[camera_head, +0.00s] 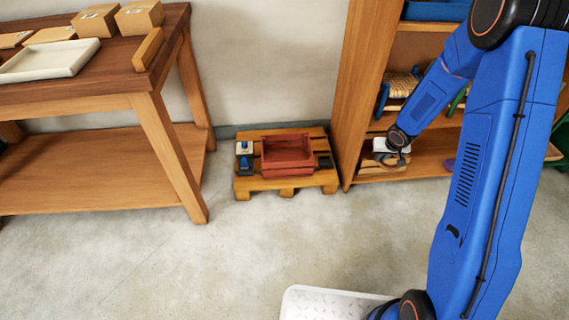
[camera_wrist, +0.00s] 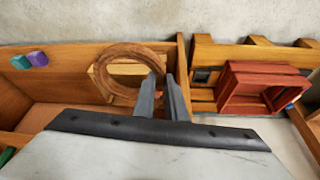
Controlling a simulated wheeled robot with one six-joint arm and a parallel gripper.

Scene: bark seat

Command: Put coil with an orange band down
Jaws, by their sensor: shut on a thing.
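A brown ring-shaped coil (camera_wrist: 101,73) shows in the wrist view, its right side at the tips of my gripper (camera_wrist: 162,79). The two dark fingers are close together and shut on the coil's rim. I cannot make out a separate orange band. Beyond the coil is a pale wooden board (camera_wrist: 128,69) in the shelf bay; I cannot tell whether the coil touches it. In the head view my gripper (camera_head: 393,155) is at the lower front left of the wooden shelf (camera_head: 350,100), above a light board (camera_head: 381,166). The coil is hard to make out there.
A pallet (camera_head: 287,184) with a red crate (camera_head: 287,155) and small blue-topped items stands left of the shelf. A wooden table (camera_head: 100,87) stands at left. The floor between is clear.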

